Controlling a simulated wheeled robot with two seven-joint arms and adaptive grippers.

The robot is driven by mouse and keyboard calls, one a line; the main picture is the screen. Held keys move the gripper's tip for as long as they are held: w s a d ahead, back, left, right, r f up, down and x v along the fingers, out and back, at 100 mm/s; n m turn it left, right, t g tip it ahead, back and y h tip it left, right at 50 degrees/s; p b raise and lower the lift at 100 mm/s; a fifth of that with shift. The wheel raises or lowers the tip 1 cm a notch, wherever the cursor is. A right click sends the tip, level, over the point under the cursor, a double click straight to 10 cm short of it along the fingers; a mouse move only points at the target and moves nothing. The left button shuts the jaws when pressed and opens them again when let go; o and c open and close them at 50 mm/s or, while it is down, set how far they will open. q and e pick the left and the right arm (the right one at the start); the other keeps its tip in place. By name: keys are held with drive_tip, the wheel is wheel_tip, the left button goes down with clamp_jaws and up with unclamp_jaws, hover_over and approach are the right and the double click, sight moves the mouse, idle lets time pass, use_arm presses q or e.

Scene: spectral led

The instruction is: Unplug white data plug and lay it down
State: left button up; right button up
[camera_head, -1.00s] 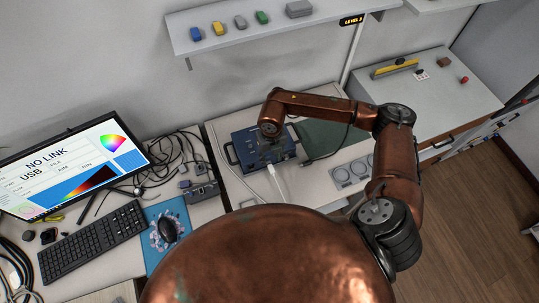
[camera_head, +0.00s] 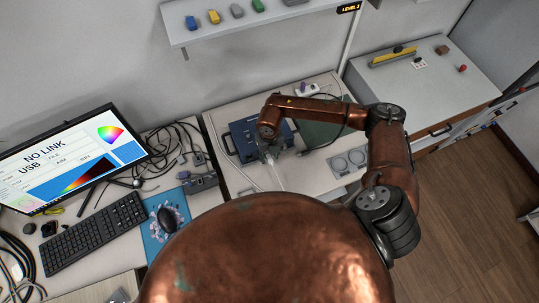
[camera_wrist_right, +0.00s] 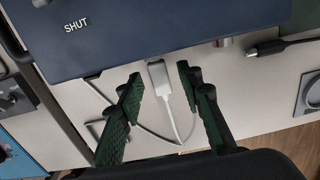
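The white data plug (camera_wrist_right: 158,76) sits at the front edge of the blue box (camera_wrist_right: 150,32), which is marked SHUT. Its white cable (camera_wrist_right: 180,125) runs away from the box and curves back. Whether the plug's tip is inside a socket is hard to tell. My right gripper (camera_wrist_right: 160,74) is open, with one green-padded finger on each side of the plug and gaps between. In the head view, my right gripper (camera_head: 270,151) is at the front of the blue box (camera_head: 243,134) and hides the plug; the cable (camera_head: 276,178) shows below. My left gripper is not in view.
A black cable plug (camera_wrist_right: 266,48) lies right of the box. The monitor (camera_head: 70,155) reads NO LINK, USB. Tangled cables lie left.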

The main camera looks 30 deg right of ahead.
clamp_jaws()
idle(0.5)
